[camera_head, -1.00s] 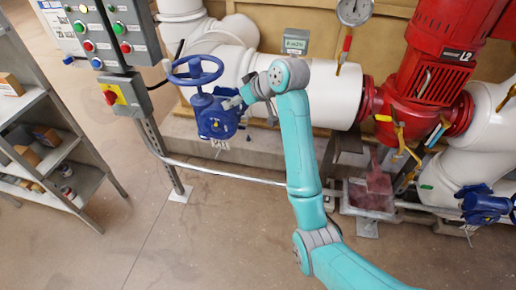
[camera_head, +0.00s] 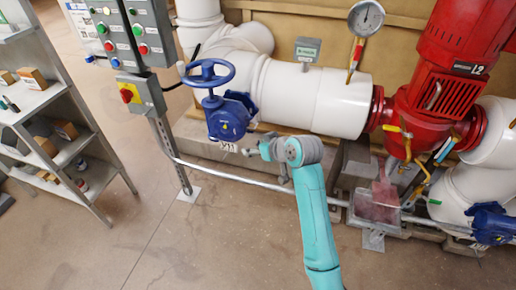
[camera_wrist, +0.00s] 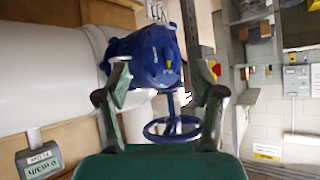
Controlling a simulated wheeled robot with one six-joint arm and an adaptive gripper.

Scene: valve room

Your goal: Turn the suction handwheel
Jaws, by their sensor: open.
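The blue handwheel (camera_head: 208,84) stands on top of a blue valve body (camera_head: 228,118), left of the white pipe. My gripper (camera_head: 247,152) is below and right of the valve body in the head view, apart from the wheel; its fingers are small there.
A control panel (camera_head: 128,30) on a post stands just left of the wheel. A metal shelf (camera_head: 40,105) is at far left. A grey rail (camera_head: 240,180) runs low in front of the pipe. A red pump (camera_head: 445,85) is right. Open floor lies in front.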

